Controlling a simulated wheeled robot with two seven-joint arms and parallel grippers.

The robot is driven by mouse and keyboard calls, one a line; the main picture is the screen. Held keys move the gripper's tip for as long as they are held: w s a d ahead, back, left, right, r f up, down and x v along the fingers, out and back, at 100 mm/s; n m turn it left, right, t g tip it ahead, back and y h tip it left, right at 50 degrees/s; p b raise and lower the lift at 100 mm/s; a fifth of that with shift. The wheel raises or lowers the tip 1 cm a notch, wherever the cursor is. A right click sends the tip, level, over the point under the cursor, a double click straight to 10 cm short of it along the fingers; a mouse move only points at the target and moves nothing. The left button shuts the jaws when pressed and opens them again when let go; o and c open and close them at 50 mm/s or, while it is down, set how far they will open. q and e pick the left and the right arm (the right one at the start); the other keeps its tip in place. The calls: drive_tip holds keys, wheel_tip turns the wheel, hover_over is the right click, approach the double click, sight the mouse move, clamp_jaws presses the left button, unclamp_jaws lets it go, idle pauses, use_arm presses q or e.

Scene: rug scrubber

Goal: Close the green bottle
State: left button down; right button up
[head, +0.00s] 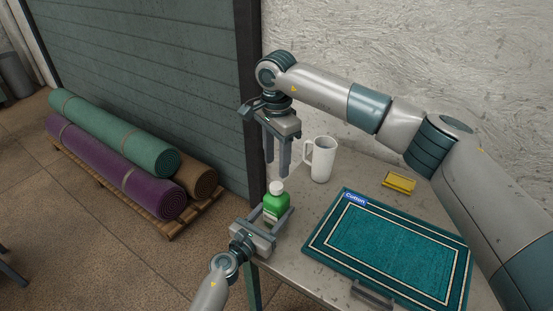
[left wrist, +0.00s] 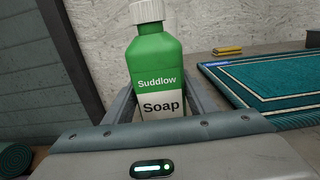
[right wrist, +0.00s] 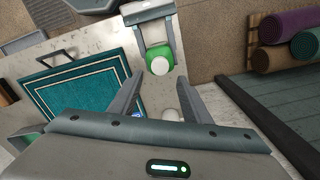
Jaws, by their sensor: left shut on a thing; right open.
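The green bottle (head: 276,205), labelled "Suddlow Soap", stands upright at the table's near left corner. Its white cap (head: 277,187) sits on top; I cannot tell how tightly. The bottle also shows in the left wrist view (left wrist: 155,62), where the cap (left wrist: 154,12) is cut by the top edge. My left gripper (head: 275,214) is shut on the bottle, a finger on each side. My right gripper (head: 276,172) is open and empty, pointing down above and behind the bottle. The right wrist view shows the cap (right wrist: 161,65) just beyond its spread fingers.
A white mug (head: 321,160) stands close to the right of my right gripper. A teal rug (head: 390,245) covers the table's right part, with a yellow brush (head: 399,182) behind it. Rolled rugs (head: 115,135) lie on a pallet on the floor at left.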

sight(276, 185)
drive_tip(key=shift+f, duration=0.1)
drive_tip(key=shift+f, duration=3.9)
drive_tip(key=shift+c, duration=0.6)
drive_tip(key=c, duration=0.9)
drive_tip(key=shift+c, duration=0.4)
